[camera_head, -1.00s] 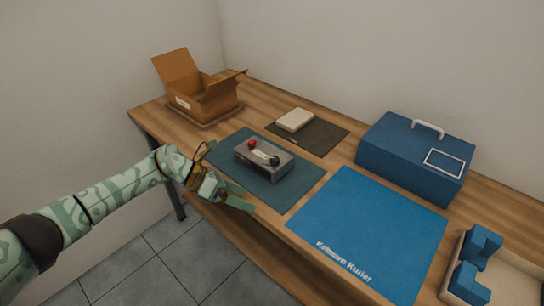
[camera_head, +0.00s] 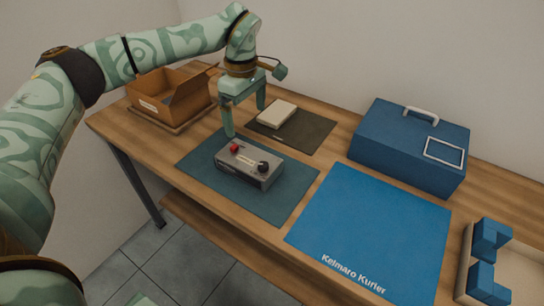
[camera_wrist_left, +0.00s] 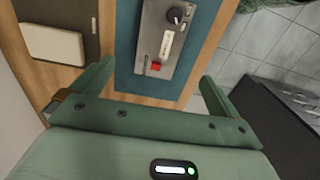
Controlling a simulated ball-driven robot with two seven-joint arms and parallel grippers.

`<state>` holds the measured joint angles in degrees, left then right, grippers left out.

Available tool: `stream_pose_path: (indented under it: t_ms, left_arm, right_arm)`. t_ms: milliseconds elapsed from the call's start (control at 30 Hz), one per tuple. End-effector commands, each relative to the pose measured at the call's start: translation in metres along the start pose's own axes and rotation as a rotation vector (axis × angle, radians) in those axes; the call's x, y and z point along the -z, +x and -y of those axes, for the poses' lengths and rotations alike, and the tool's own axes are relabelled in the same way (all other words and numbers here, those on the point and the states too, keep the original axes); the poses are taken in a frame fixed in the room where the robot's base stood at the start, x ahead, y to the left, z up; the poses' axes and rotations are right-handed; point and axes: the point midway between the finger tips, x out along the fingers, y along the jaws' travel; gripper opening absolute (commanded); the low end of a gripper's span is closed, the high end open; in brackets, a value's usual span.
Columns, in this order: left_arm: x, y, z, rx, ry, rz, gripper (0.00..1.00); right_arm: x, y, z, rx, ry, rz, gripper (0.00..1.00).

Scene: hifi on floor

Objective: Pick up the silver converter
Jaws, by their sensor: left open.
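The silver converter (camera_head: 248,165) is a grey box with a red button and a black knob. It lies on the dark teal mat (camera_head: 290,197) in the head view, and also shows in the left wrist view (camera_wrist_left: 176,48) with its red part nearest the gripper. My left gripper (camera_head: 246,118) points down behind and above the converter's red-button end, open and empty. In the left wrist view its two fingers (camera_wrist_left: 155,85) stand wide apart, one to each side of the converter's line, not touching it. My right gripper is not in view.
An open cardboard box (camera_head: 165,96) stands at the back left. A cream box (camera_head: 277,113) lies on a dark mat (camera_head: 309,133). A blue case (camera_head: 395,150), a bright blue mat (camera_head: 372,225) and a tray with blue blocks (camera_head: 490,262) are to the right.

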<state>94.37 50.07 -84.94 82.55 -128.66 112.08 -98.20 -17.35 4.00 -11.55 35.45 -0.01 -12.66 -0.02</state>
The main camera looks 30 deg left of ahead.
Motion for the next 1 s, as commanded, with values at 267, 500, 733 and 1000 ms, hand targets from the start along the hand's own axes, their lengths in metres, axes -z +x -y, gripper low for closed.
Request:
stream_pose_path:
  t_ms: [267,500,733,1000]
  left_arm:
    - [0.004,0.056,0.001,0.009,0.003,-0.011,1.0]
    - [0.004,0.103,0.001,0.006,0.001,-0.009,1.0]
    - [0.004,0.117,0.002,0.003,0.002,-0.01,1.0]
    - [0.006,0.161,0.004,0.005,0.001,-0.01,1.0]
  right_arm:
    - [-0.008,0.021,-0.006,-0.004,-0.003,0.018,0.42]
    - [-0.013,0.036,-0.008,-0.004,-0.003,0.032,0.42]
    - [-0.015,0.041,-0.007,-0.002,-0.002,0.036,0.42]
    - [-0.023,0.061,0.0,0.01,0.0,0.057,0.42]
